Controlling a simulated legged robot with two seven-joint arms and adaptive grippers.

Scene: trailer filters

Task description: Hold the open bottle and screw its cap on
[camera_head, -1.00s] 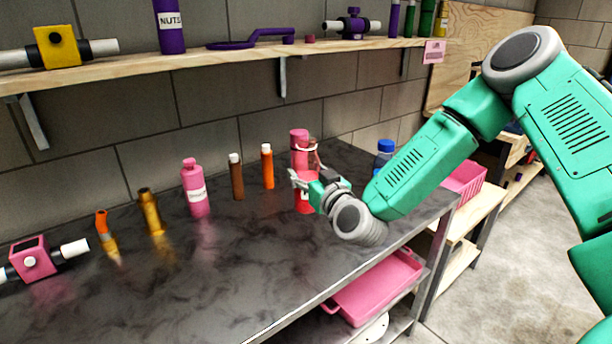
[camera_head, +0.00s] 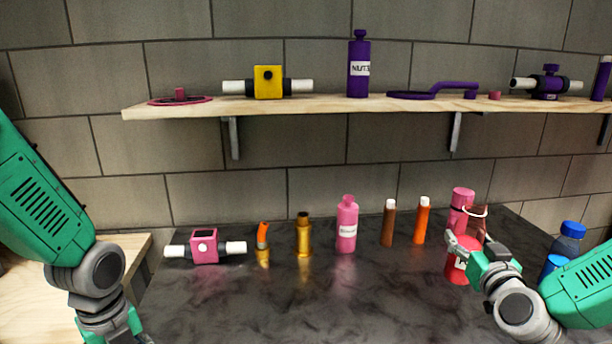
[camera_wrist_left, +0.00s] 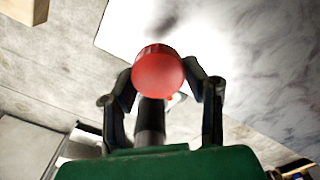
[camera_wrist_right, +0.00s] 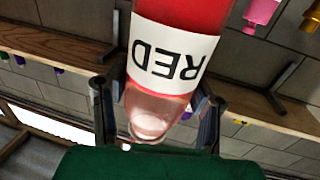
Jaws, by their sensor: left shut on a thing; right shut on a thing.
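A red bottle (camera_head: 458,268) with a white label is at the right of the dark table, partly hidden by my right gripper (camera_head: 462,244). In the right wrist view the bottle (camera_wrist_right: 180,12), labelled RED, is between the fingers, which are shut on it. Its clear neck (camera_wrist_right: 148,122) shows no cap; I cannot tell whether its base touches the table. My left gripper (camera_wrist_left: 165,88) is shut on a round red cap (camera_wrist_left: 158,75), seen in the left wrist view. In the head view only my left wrist shows at lower left; its fingers and the cap are out of frame.
A pink bottle (camera_head: 346,225), a brown tube (camera_head: 389,225), an orange tube (camera_head: 422,222), a gold cylinder (camera_head: 303,238) and a pink valve (camera_head: 204,247) stand along the table's back. A blue bottle (camera_head: 570,240) is at right. The table's front (camera_head: 300,310) is clear. A shelf (camera_head: 300,105) hangs above.

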